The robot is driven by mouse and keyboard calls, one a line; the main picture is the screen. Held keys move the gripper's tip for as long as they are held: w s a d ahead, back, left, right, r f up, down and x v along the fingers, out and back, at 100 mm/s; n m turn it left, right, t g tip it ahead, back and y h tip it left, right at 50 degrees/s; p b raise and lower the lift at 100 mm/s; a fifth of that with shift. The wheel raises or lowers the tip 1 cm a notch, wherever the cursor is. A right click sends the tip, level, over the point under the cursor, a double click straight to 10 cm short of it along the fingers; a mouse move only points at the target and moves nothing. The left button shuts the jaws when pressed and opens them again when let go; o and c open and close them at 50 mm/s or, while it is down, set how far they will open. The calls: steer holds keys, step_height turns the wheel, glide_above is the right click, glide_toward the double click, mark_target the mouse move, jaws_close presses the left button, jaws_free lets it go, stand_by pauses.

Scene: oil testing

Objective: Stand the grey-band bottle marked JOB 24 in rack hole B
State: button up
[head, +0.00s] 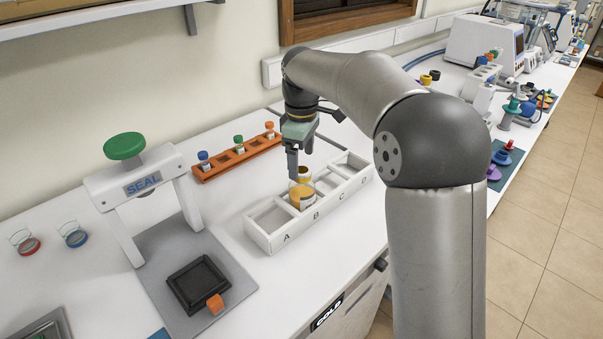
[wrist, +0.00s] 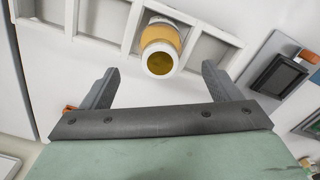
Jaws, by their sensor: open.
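The white rack (head: 283,243) has openings lettered A, B, C and D along its front. An amber bottle with a pale label (head: 301,192) stands in the rack at the opening above letter B. It also shows in the wrist view (wrist: 160,48), with its round amber top towards the camera. I cannot read its marking or make out a grey band. My gripper (head: 298,172) is open above and just behind the bottle in the head view. In the wrist view its two fingers (wrist: 160,76) are spread, with the bottle beyond their tips and apart from them.
An orange rack (head: 238,162) with several small capped bottles stands behind the white rack. A SEAL press (head: 142,187) with a green knob and a black tray (head: 198,283) with an orange block are at left. Bench space between press and white rack is clear.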

steer(key=shift+r, duration=2.4)
steer(key=s+d+f+m, duration=0.4)
steer(key=s+d, duration=0.1)
steer(key=s, duration=0.5)
steer(key=s+d+f+m, duration=0.4)
steer(key=s+d+m, duration=0.1)
steer(key=s, duration=0.6)
steer(key=s+d+f+m, duration=0.5)
steer(key=s+d, duration=0.1)
steer(key=s, duration=0.4)
steer(key=shift+s, duration=0.2)
